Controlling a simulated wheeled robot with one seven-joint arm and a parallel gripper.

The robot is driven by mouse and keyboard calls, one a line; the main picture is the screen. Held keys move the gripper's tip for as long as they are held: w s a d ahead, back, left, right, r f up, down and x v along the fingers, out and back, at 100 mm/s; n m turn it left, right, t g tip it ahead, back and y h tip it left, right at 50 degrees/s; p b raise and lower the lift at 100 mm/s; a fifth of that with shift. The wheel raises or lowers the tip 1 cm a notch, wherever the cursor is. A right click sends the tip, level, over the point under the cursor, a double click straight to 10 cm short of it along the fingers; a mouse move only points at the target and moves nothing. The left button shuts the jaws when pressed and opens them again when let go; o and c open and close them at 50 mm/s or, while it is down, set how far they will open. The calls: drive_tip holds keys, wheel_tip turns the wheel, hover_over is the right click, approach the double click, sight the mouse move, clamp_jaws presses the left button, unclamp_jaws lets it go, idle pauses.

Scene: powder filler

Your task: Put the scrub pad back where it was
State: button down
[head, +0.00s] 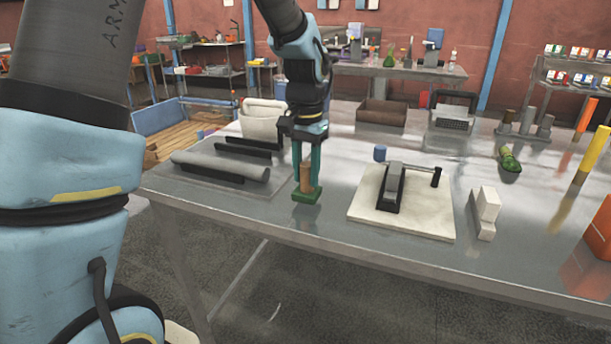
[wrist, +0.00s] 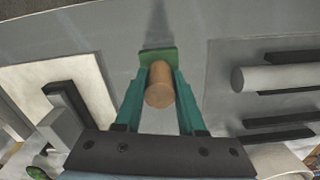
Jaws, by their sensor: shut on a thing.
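The scrub pad (head: 306,196) is a green block with an upright brown cylindrical handle, near the front left edge of the metal table. My gripper (head: 307,184) points down from above, its two teal fingers closed on either side of the handle. In the wrist view the round end of the scrub pad's handle (wrist: 159,88) sits between the fingers of my gripper (wrist: 160,80), with part of the green block showing beyond. The block is at or just above the tabletop; I cannot tell whether it touches.
A grey roller on a plate (head: 218,168) lies just left of the pad. A pale board (head: 362,212) with a black clamp-like device stands to the right, then a white block (head: 485,210). A brown tray (head: 381,113) stands behind. Bare metal shows between plate and board.

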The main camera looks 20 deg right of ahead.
drive_tip(key=shift+f, duration=0.65)
drive_tip(key=shift+f, duration=0.2)
drive_tip(key=c, duration=0.5)
unclamp_jaws()
drive_tip(key=shift+r, duration=0.1)
